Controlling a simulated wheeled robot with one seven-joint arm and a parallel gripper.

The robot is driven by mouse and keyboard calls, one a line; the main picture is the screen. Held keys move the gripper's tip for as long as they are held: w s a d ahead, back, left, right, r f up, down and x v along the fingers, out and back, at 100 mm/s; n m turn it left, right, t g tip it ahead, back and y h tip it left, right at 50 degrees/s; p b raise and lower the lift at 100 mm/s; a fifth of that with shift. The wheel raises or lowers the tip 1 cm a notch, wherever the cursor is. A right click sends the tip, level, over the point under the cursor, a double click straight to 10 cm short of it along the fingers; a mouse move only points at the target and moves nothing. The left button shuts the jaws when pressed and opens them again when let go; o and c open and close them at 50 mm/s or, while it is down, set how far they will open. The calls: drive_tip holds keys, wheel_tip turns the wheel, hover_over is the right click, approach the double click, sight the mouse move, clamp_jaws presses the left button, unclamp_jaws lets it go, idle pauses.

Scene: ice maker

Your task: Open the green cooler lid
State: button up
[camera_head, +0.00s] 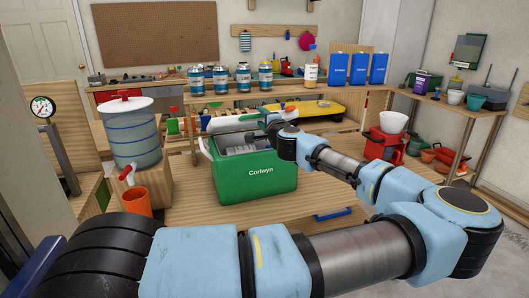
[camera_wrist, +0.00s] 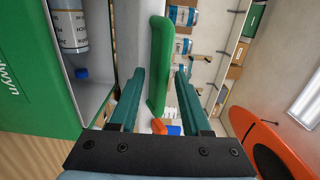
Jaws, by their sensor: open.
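The green cooler (camera_head: 256,181) stands on the wooden table in the head view, its front marked "Corlwyn". Its lid (camera_head: 233,123) is raised at the back, and the inside with some contents shows. In the wrist view the cooler (camera_wrist: 22,60) is at the left, with a labelled bottle (camera_wrist: 72,30) inside. The lid's green edge (camera_wrist: 160,50) runs between the fingers of my open gripper (camera_wrist: 157,72), with the lid's pale inner side to its left. I cannot tell whether the fingers touch the lid. In the head view my gripper is at the lid, mostly hidden by my wrist.
A drink dispenser (camera_head: 132,132) with a red tap and an orange cup (camera_head: 138,201) stand left of the cooler. A yellow lid-like object (camera_head: 305,109) lies behind. Several cans and blue containers (camera_head: 338,69) line the back shelf. The table right of the cooler is partly clear under my arm.

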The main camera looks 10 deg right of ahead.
drive_tip(key=s+d, duration=0.1)
drive_tip(key=s, duration=0.6)
drive_tip(key=shift+b, duration=0.35)
drive_tip(key=shift+d+r, duration=0.1)
